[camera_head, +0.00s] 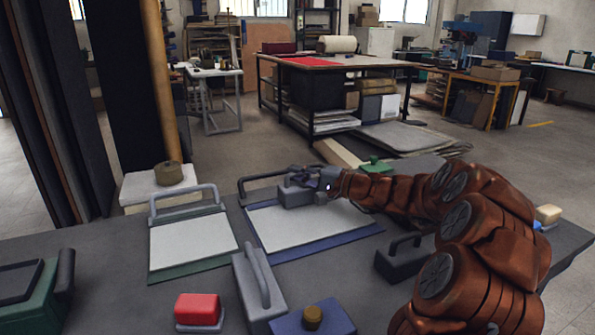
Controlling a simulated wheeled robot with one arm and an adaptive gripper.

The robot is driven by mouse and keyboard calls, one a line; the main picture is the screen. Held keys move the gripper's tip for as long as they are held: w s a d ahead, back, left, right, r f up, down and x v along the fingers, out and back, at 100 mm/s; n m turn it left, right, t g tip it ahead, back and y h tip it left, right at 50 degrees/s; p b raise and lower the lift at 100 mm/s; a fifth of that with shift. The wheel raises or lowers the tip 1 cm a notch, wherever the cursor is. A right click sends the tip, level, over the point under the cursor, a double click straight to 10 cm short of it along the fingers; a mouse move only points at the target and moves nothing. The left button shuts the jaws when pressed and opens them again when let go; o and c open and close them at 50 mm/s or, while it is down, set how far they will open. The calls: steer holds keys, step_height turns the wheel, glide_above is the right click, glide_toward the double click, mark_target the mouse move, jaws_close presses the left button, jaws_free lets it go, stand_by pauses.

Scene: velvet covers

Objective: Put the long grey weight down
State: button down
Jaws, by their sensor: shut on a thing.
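My gripper (304,180) is at the far part of a blue-edged board with a pale sheet (315,231), reached in from the right. It is shut on a grey block, the grey weight (297,197). The weight lies level over the sheet near its far edge; whether it touches the sheet I cannot tell. My fingers hide part of its top. Another long grey block with a loop handle (243,278) stands on the dark table in front of the board.
A green-edged board (190,245) lies to the left. A dark handled block (394,267) stands right of the blue-edged board. A red block (198,308), a blue block with a brown knob (290,322) and a green case (40,298) are along the front. Bare table (120,305) shows front left.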

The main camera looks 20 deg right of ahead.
steer(key=c, duration=1.2)
jaws_free()
steer(key=shift+f, duration=0.1)
steer(key=v, duration=1.2)
